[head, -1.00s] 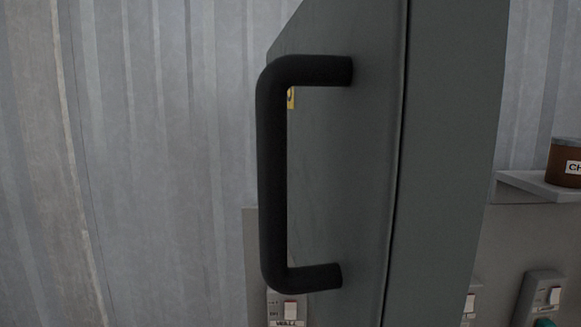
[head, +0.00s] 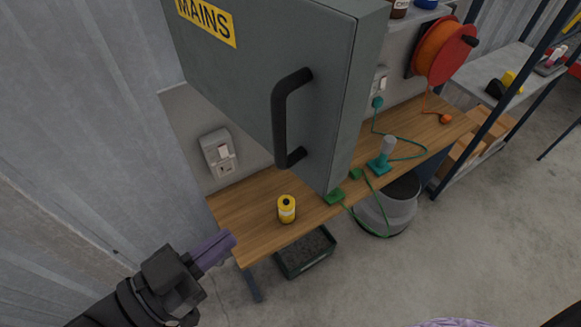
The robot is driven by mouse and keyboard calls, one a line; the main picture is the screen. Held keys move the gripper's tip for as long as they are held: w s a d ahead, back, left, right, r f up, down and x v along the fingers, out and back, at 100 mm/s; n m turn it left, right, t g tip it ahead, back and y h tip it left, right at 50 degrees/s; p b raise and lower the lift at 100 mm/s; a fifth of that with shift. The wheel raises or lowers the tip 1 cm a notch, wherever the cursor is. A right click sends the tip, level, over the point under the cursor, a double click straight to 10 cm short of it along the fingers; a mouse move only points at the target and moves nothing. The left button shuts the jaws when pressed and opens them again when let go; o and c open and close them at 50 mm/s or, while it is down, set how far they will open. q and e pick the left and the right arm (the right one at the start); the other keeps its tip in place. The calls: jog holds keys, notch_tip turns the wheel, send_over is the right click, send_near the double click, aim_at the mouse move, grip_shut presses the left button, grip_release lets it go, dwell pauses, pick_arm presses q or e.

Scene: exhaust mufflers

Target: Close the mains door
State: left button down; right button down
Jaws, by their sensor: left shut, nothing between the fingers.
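The grey mains door (head: 235,70) carries a yellow MAINS label (head: 207,20) and is on the tall grey box above the bench. Its black bar handle (head: 281,120) stands near the door's right edge. A grey side face shows to the right of the door; I cannot tell how far ajar the door is. My left gripper (head: 227,241) has purple fingers, shut and empty. In the picture it is below and left of the handle, by the bench's left corner, clear of the door. My right gripper is not in view.
A wooden bench (head: 250,212) runs below the door, with a yellow can (head: 287,209) and a teal-based tool (head: 381,165) on it. A wall switch (head: 219,154) is left of the door. An orange cable reel (head: 444,50) hangs right. Floor in front is open.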

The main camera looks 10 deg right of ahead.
aim_at(308, 174)
pick_arm(q)
jog(key=p+x, duration=0.2)
jog(key=x, duration=1)
jog(key=shift+r, duration=0.1)
jog(key=shift+w+d+p, duration=0.35)
jog(key=shift+d, duration=0.15)
jog(key=shift+w+d, duration=0.1)
